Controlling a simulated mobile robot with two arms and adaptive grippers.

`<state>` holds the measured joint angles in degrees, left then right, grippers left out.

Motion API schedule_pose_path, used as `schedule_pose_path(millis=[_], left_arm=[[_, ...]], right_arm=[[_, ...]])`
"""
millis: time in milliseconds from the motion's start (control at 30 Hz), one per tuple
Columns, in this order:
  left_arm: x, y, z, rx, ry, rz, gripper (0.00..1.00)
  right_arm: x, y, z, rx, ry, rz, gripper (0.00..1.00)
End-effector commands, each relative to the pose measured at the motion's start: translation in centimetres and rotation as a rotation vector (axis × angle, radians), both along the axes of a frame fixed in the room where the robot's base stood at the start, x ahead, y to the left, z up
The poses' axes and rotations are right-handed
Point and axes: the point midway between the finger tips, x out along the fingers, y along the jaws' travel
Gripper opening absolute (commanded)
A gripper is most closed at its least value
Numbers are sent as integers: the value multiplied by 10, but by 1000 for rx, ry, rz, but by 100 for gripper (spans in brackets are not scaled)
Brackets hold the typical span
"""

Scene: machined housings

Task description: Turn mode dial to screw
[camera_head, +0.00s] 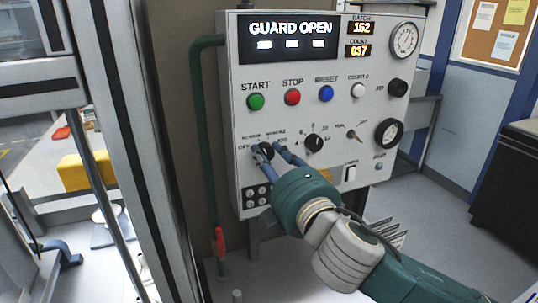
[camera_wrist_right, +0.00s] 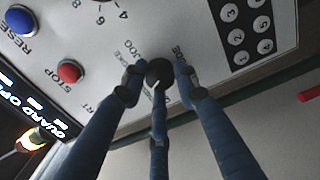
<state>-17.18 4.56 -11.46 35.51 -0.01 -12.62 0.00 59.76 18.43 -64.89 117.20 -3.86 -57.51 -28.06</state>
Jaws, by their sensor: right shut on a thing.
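The mode dial (camera_head: 267,149) is a round black knob at the lower left of the grey control panel (camera_head: 330,110). Small labels surround it in the head view, too small to read surely. My right gripper (camera_head: 269,154) is shut on the dial, its blue fingers around the knob. In the right wrist view the dial (camera_wrist_right: 160,71) lies between the fingertips of my right gripper (camera_wrist_right: 159,84), with a third finger below it. A short white mark shows by its lower edge. The fingers partly hide the dial and its labels. My left gripper is not in view.
Another black dial (camera_head: 314,143) sits just right of the mode dial. Above are green (camera_head: 256,102), red (camera_head: 292,97), blue and white buttons. A small keypad (camera_head: 257,196) is below. The display (camera_head: 289,38) reads GUARD OPEN. A green pipe (camera_head: 199,150) runs along the panel's left side.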

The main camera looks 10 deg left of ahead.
Motion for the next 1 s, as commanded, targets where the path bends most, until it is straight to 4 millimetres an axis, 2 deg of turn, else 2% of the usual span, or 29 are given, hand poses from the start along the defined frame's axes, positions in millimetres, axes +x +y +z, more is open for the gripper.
schedule_pose_path(millis=[533,567,633,667,1000], left_arm=[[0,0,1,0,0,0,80],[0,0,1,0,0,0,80],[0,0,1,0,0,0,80],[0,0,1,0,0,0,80],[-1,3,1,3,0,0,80]], right_arm=[[2,-2,-3,-27,-11,-6,3],[2,-2,-3,-26,-10,-6,31],[2,-2,-3,-26,-10,-6,45],[2,-2,-3,-25,-11,-5,49],[-2,-3,-1,-22,-14,-2,49]])
